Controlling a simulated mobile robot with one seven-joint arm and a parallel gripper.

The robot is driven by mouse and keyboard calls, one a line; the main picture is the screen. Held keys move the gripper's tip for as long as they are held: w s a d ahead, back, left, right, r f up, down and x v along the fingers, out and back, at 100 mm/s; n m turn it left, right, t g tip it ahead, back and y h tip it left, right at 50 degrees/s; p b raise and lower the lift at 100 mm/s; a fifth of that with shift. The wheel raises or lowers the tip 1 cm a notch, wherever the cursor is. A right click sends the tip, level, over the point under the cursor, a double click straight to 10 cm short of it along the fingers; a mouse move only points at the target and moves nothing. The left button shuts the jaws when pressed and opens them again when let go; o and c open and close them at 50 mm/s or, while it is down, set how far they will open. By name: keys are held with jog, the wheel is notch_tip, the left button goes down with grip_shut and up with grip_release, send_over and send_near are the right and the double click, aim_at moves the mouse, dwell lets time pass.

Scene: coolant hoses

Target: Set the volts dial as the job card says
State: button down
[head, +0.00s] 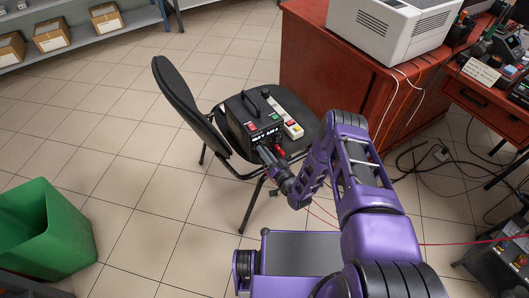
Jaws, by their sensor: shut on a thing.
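The dial's pointer and scale cannot be seen. Red plugs or leads (280,152) show just right of the fingers. A pale card with writing (481,71) is on the right-hand desk, too small to read.
A white power strip (284,115) lies beside the unit on the chair (191,104). A red-brown desk (315,75) with a white printer (390,25) stands behind. Cables trail over the floor at right. A green bin (46,228) is at left; tiled floor between is clear.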

jog(key=m, duration=0.6)
jog(key=shift+w+d, duration=0.1)
jog(key=m, duration=0.6)
jog(key=shift+g, duration=0.3)
dwell(0.3)
jog(key=c, duration=0.7)
grip_release()
jog(key=shift+f, duration=0.1)
jog(key=f+p+v, duration=0.1)
jog(key=v, duration=1.6)
jog(key=shift+d+r, duration=0.2)
jog(key=shift+r, duration=0.1)
